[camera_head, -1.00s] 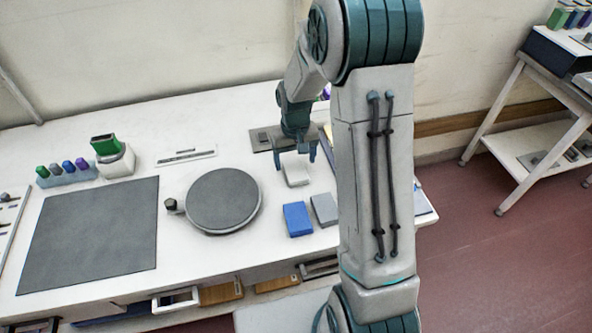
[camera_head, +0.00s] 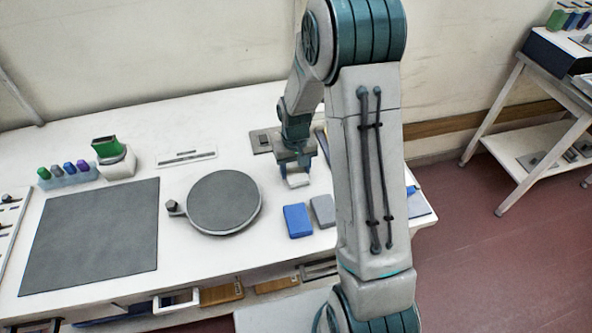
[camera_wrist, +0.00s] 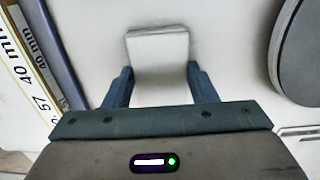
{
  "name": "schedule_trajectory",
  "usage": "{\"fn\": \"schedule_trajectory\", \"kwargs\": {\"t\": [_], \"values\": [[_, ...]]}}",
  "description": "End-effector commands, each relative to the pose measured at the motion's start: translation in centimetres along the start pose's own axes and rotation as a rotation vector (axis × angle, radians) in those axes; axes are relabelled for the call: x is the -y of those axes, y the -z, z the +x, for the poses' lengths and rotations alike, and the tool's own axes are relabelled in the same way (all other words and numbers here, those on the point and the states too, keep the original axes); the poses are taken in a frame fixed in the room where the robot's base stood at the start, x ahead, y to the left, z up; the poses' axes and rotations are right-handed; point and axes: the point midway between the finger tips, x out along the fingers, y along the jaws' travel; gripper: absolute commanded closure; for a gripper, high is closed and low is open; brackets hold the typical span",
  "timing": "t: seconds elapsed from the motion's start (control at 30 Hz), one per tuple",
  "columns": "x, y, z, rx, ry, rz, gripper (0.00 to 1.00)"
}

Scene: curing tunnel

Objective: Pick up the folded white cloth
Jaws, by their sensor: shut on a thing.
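The folded white cloth (camera_head: 298,181) lies on the white worktop, behind a blue folded cloth and a grey one in the head view. In the wrist view the white cloth (camera_wrist: 158,62) sits between the two blue fingers. My gripper (camera_head: 297,172) is down over it, shut on it, with a finger at each side. In the wrist view my gripper (camera_wrist: 160,84) hides the cloth's near end. I cannot tell whether the cloth is clear of the worktop.
The blue cloth (camera_head: 298,220) and grey cloth (camera_head: 323,210) lie just in front. A round dark turntable (camera_head: 224,202) stands to the left, with a dark mat (camera_head: 90,237) beyond it.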

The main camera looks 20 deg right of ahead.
Motion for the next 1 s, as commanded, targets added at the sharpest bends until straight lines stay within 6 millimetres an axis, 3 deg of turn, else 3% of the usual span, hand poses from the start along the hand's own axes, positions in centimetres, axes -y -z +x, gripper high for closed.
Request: {"fn": "schedule_trajectory", "kwargs": {"t": [0.23, 0.4, 0.7, 1.0], "values": [[0.0, 0.1, -1.3, -0.004, 0.000, 0.000, 0.70], [0.0, 0.1, -4.0, -0.006, -0.001, -0.001, 0.70], [-5.0, -4.4, -7.9, -0.005, -0.001, 0.006, 0.70], [-8.1, -7.2, -10.4, -0.002, -0.001, 0.002, 0.70]]}}
